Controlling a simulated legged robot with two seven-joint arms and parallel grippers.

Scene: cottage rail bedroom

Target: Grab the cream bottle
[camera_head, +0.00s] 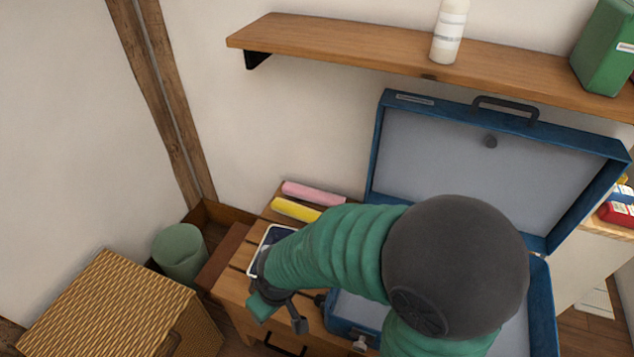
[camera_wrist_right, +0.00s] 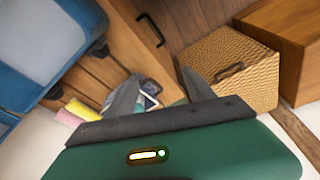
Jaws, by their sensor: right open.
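A cream bottle (camera_head: 448,32) with a pale label stands upright on the wooden wall shelf; its top is cut off by the picture's upper edge. It does not show in the right wrist view. My right gripper (camera_head: 279,312) is low at the front of the wooden slatted stand, well below and left of the bottle. It is open. In the right wrist view its two grey fingers (camera_wrist_right: 160,92) are spread apart with nothing held between them. My left gripper is not in view.
The wooden shelf (camera_head: 330,46) also carries a green container (camera_head: 606,48). An open blue suitcase (camera_head: 378,150) stands below it, partly hidden by my arm. A phone-like device (camera_head: 258,250), yellow roll (camera_head: 296,209) and pink roll (camera_head: 313,194) lie on the stand. A wicker box (camera_head: 105,305) is left.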

